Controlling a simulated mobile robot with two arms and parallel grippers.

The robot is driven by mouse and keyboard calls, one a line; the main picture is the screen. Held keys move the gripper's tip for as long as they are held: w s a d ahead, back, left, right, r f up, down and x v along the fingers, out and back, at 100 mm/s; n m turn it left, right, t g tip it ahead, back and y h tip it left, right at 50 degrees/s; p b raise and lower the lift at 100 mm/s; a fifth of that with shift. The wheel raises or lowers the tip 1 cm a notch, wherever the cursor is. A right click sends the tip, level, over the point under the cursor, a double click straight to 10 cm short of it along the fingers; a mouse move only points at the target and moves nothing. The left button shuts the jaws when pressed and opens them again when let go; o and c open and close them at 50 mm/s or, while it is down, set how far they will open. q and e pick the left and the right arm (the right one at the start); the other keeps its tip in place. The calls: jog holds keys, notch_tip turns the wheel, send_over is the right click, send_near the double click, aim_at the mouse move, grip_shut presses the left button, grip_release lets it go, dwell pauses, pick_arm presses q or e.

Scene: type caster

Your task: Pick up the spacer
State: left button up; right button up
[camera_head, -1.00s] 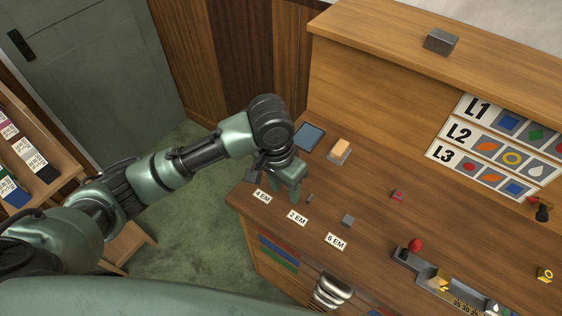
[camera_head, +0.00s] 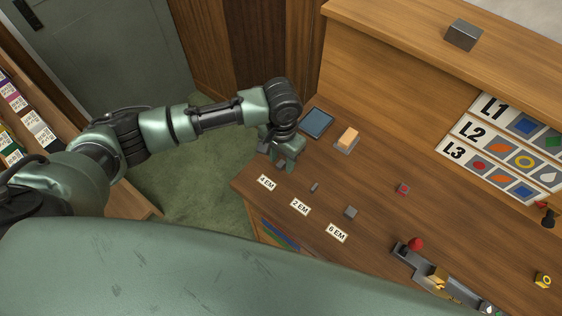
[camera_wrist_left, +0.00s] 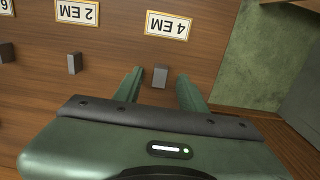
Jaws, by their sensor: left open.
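Three small grey spacer blocks stand on the wooden counter by label cards. The one by the 4 EM card shows in the left wrist view (camera_wrist_left: 160,77). The 2 EM spacer (camera_head: 314,187) and the 6 EM spacer (camera_head: 351,212) stand to its right in the head view. My left gripper (camera_head: 285,164) is open and low over the counter behind the 4 EM card (camera_head: 267,182). In the left wrist view its two fingers (camera_wrist_left: 160,76) lie on either side of the 4 EM spacer, with gaps to both sides. My right gripper is out of view.
A blue pad (camera_head: 316,122) and an orange-topped block (camera_head: 347,138) lie behind my left gripper. The counter's left edge is close to the gripper.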

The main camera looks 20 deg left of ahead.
pick_arm(q)
jog(key=shift+s, duration=0.1)
grip_shut()
jog(key=shift+r, duration=0.1)
